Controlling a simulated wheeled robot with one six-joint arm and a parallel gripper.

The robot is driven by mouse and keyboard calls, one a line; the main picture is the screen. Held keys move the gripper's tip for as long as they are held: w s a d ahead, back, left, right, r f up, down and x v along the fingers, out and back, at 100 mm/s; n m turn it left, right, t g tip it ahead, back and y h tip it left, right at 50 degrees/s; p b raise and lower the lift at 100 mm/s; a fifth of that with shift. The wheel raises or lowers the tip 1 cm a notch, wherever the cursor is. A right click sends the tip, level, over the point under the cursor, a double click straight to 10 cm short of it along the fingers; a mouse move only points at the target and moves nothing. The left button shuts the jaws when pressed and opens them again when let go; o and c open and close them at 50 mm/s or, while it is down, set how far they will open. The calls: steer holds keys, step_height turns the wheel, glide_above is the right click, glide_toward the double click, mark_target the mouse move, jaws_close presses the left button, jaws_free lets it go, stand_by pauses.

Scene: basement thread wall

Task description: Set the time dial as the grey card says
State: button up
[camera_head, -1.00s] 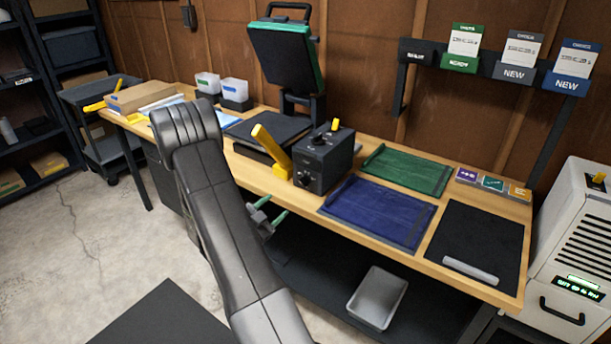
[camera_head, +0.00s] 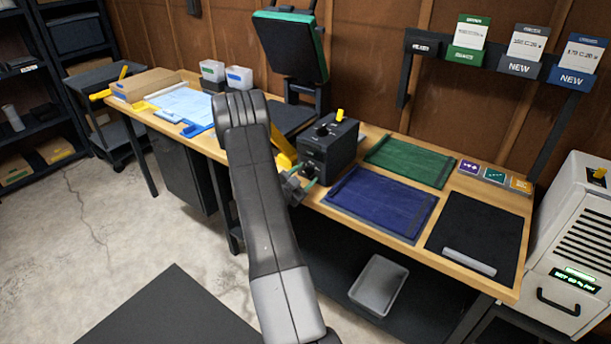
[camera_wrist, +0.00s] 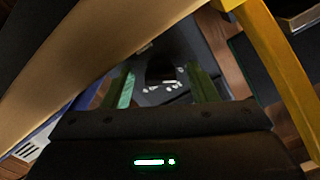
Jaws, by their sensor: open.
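The dark control box (camera_head: 330,152) stands on the bench with a yellow knob (camera_head: 340,115) and a dark knob on top. In the wrist view a dark dial (camera_wrist: 160,74) with white marks around it shows beyond and between my fingertips; its setting is not readable. My gripper (camera_head: 304,184) is open, close to the front of the box; its green-padded fingers also show in the wrist view (camera_wrist: 164,88). I cannot tell whether they touch the dial. The grey card holder (camera_head: 518,67) marked NEW holds a white card (camera_head: 527,43), with print too small to read surely.
A press with a raised dark plate (camera_head: 290,45) and a yellow handle (camera_head: 283,150) stands left of the box. Green (camera_head: 410,160) and blue (camera_head: 380,204) cloths and a black mat (camera_head: 475,238) lie right. Green and blue card holders flank the grey one.

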steer(key=c, duration=1)
